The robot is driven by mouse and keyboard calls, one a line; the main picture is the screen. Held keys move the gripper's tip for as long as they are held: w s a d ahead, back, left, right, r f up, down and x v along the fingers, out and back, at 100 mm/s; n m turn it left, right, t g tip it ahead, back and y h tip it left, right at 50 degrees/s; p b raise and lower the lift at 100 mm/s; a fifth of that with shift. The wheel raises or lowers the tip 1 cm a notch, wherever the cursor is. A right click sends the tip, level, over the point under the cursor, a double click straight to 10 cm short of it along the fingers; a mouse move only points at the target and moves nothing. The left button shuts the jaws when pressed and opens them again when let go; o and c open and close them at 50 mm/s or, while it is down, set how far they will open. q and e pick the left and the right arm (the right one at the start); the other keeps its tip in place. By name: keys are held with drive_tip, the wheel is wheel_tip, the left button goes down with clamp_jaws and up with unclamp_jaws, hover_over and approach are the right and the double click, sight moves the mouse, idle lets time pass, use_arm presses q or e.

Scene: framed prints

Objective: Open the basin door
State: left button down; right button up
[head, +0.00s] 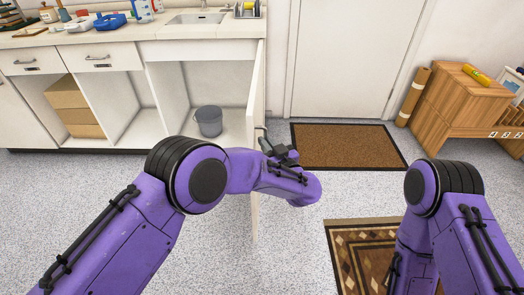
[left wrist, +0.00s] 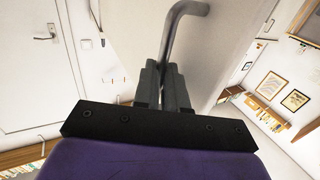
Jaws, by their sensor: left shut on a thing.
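The basin door (head: 257,85) is a white panel under the sink (head: 195,18). It stands swung out from the cabinet, seen nearly edge-on, and the compartment behind it is exposed. My left gripper (head: 270,143) is at the door's outer face. In the left wrist view, the left gripper (left wrist: 167,75) is shut on the grey bent bar handle (left wrist: 182,28), beside the pale door panel (left wrist: 228,45). My right arm shows at the right of the head view, but its gripper is hidden or out of frame.
A grey bucket (head: 208,121) stands inside the open compartment. Cardboard boxes (head: 72,105) sit in the bay to the left. A brown doormat (head: 345,145) lies before the room door (head: 350,55). A wooden cabinet (head: 460,105) stands at right. Floor in front of the counter is clear.

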use_arm(q)
drive_tip(key=shift+w+r, duration=0.3)
drive_tip(key=shift+r, duration=0.1)
drive_tip(key=shift+a, duration=0.25)
drive_tip(key=c, duration=1.6)
unclamp_jaws()
drive_tip(key=o, duration=0.4)
drive_tip(key=shift+w+f, duration=0.1)
drive_tip(key=shift+f, duration=0.25)
